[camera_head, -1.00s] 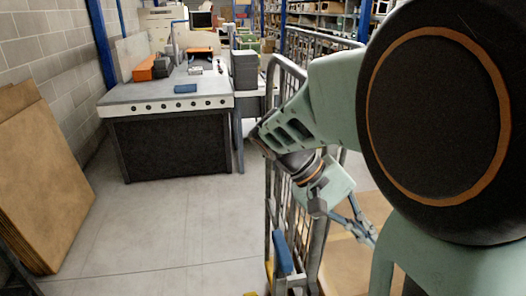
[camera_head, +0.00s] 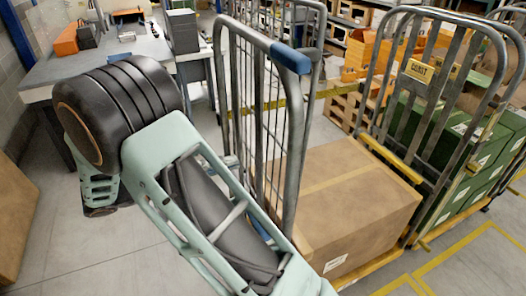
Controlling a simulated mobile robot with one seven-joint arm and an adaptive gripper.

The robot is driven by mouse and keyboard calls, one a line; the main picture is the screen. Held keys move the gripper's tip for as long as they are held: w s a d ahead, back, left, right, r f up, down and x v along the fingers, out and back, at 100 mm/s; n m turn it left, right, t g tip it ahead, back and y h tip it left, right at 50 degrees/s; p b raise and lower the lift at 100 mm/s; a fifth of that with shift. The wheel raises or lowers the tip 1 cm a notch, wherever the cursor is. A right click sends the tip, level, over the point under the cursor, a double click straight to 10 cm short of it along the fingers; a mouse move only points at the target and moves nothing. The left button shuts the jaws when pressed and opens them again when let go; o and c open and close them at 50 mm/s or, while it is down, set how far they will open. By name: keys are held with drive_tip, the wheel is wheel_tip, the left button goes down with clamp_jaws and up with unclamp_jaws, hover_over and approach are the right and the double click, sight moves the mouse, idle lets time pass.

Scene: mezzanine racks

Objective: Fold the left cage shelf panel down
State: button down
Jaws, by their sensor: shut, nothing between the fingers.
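The left roll cage stands in the middle of the view, with a grey tubular side frame (camera_head: 297,130) that has a blue sleeve (camera_head: 290,58) at its top corner. Upright grey bars (camera_head: 250,85) fill this side. I cannot tell which barred part is the shelf panel; I see no panel lying flat. A large taped cardboard box (camera_head: 355,205) sits low in the cage. My arm crosses in front of the cage's near left side and hides its lower part. My gripper is not visible; the arm or the cage bars cover where it could be.
A barred cage end with a yellow label (camera_head: 419,71) and a yellow bar (camera_head: 390,158) stands right of the box. Green crates (camera_head: 470,150) are beyond it. A workbench (camera_head: 75,72) is at back left. Floor at lower left is clear.

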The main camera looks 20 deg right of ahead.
drive_tip(key=d+p, duration=0.1)
drive_tip(key=d, duration=0.3)
drive_tip(key=d+p, duration=0.1)
drive_tip(key=d, duration=0.4)
drive_tip(key=d+p, duration=0.1)
drive_tip(key=d, duration=0.3)
drive_tip(key=shift+w+d+f+p, duration=0.2)
drive_tip(key=shift+d+f+p, duration=0.05)
drive_tip(key=shift+d+p, duration=0.15)
drive_tip(key=d+b, duration=0.4)
drive_tip(key=d, duration=0.7)
drive_tip(key=shift+w+f, duration=0.2)
drive_tip(key=shift+f, duration=0.15)
drive_tip(key=shift+r, duration=0.1)
drive_tip(key=a+r, duration=0.2)
drive_tip(key=r, duration=0.2)
drive_tip(key=a+r, duration=0.5)
drive_tip(key=r, duration=0.2)
drive_tip(key=shift+s+a+r, duration=0.15)
drive_tip(key=shift+a+r, duration=0.15)
